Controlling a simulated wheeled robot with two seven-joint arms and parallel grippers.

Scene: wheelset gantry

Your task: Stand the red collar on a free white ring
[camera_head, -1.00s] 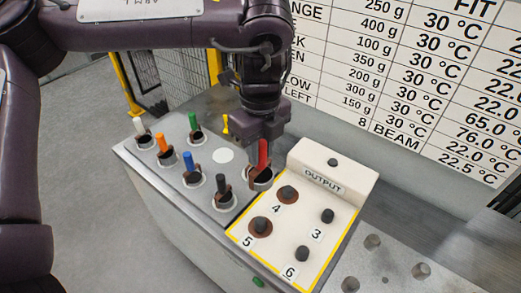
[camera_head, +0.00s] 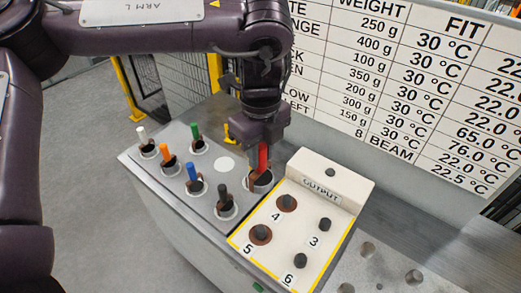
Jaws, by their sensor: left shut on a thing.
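My left gripper (camera_head: 264,147) is shut on the red handle of the red collar (camera_head: 263,159) and hides its top. The collar's brown lower part is upright, at a pale-rimmed round spot beside the cream output block; I cannot tell whether it touches the bench or hangs just above. A free white ring (camera_head: 224,164) lies bare on the grey bench top, left of the red collar. My right gripper is not in view.
White (camera_head: 142,133), orange (camera_head: 165,152), blue (camera_head: 191,173), black (camera_head: 223,191) and green (camera_head: 195,131) collars stand on the bench. A yellow one (camera_head: 229,131) is partly hidden behind my gripper. The output block (camera_head: 335,178) carries several dark pegs, two with brown collars.

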